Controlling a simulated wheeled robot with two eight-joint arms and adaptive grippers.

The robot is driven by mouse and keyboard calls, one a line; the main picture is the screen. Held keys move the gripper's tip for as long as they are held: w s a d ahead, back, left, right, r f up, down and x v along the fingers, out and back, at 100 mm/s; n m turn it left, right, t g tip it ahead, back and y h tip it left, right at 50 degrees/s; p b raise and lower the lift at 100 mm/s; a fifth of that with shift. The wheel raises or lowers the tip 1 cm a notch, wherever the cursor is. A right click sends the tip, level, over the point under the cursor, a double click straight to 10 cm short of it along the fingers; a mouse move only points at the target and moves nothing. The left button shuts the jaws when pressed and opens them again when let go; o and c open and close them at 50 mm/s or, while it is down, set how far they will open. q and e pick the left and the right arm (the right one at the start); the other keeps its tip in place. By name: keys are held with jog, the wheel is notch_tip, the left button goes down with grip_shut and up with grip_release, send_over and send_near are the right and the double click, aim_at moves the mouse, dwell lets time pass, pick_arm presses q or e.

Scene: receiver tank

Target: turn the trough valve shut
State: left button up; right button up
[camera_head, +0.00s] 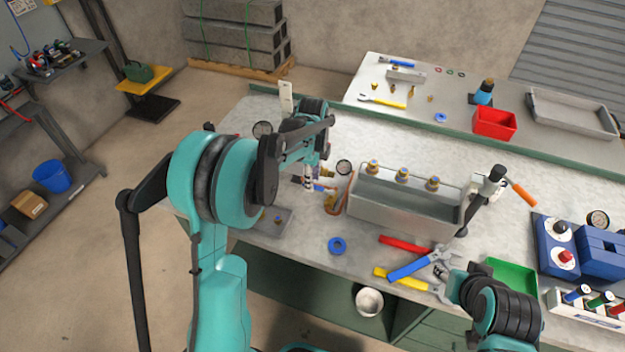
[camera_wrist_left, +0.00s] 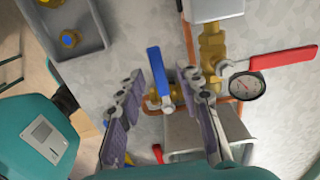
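A blue lever handle (camera_wrist_left: 157,72) on a brass valve body (camera_wrist_left: 180,92) shows in the left wrist view, beside the grey trough (camera_wrist_left: 200,140). In the head view the trough (camera_head: 400,208) stands on the bench, and the blue handle (camera_head: 322,188) shows small at its left end, partly hidden by my arm. My left gripper (camera_wrist_left: 165,80) is open. In the wrist view, its fingers lie on either side of the blue handle, with gaps visible; I cannot tell whether either touches. It also shows in the head view (camera_head: 314,178). My right gripper is not visible.
A red lever (camera_wrist_left: 280,58) and a pressure gauge (camera_wrist_left: 247,86) sit right of the blue handle. A grey tray (camera_wrist_left: 62,30) lies to the left.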

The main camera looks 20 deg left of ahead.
pick_arm(q)
notch_tip(320, 180, up, 11)
jog(key=shift+r, duration=0.15)
dwell(0.5)
jog(key=s+d+r+n+t, duration=0.25)
jog(key=s+n, duration=0.55)
jog(key=s, duration=0.4)
jog(key=s+f+n+t+b, duration=0.1)
jog(key=s+f+n+t, duration=0.3)
jog(key=s+n, duration=0.6)
jog(key=shift+s+d+f+n+t, duration=0.3)
jog(key=shift+s+d+f+t, duration=0.1)
jog(key=shift+s, duration=0.25)
